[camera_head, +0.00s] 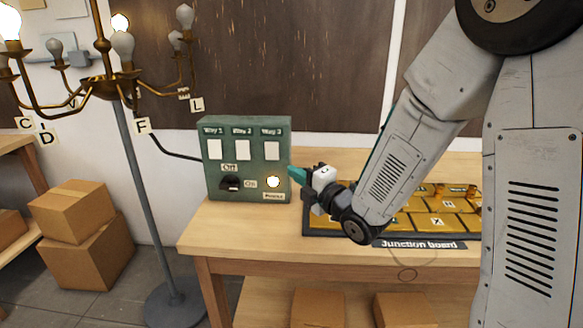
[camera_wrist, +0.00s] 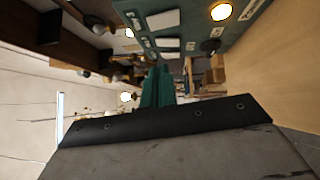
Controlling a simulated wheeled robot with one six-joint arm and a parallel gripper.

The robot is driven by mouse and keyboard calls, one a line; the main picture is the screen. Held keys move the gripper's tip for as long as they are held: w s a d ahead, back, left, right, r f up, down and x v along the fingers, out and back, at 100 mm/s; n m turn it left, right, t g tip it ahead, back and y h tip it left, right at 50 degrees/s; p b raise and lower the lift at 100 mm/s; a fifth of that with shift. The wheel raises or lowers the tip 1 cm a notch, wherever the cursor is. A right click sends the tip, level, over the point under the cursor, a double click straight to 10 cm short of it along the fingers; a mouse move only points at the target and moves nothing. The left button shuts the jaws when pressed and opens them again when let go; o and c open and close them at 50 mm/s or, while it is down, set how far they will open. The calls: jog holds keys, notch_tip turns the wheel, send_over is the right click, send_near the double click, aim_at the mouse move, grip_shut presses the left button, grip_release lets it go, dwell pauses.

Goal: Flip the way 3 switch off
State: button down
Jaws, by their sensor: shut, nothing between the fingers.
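The green switch box (camera_head: 247,160) stands on the workbench with three white switches labelled Way 1, Way 2 and Way 3. The Way 3 switch (camera_head: 272,150) is the rightmost; in the wrist view it appears as the nearest white switch (camera_wrist: 163,19). Its rocker position is too small to tell. Below it a round lamp (camera_head: 273,182) glows, and a black Off/On knob (camera_head: 231,184) sits to the left. My gripper (camera_head: 297,174) is at the box's right edge, below the switch's height. Its teal fingers (camera_wrist: 157,88) are shut and empty; I cannot tell whether they touch the box.
The junction board (camera_head: 420,225) with yellow tiles lies right of the box, under my arm. A chandelier (camera_head: 105,85) with some lit bulbs stands at left on a grey pole. Cardboard boxes (camera_head: 85,248) sit on the floor. The bench front (camera_head: 225,225) is bare.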

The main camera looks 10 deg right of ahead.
send_near(268, 147)
jog(key=w+a, duration=0.2)
jog(key=a, duration=0.2)
jog(key=shift+w+d+r, duration=0.15)
jog(key=shift+w+d, duration=0.15)
jog(key=shift+w, duration=0.2)
jog(key=shift+w+d+r, duration=0.1)
jog(key=shift+w+d, duration=0.2)
jog(key=shift+w, duration=0.25)
jog(key=shift+w+d, duration=0.1)
jog(key=shift+w, duration=0.4)
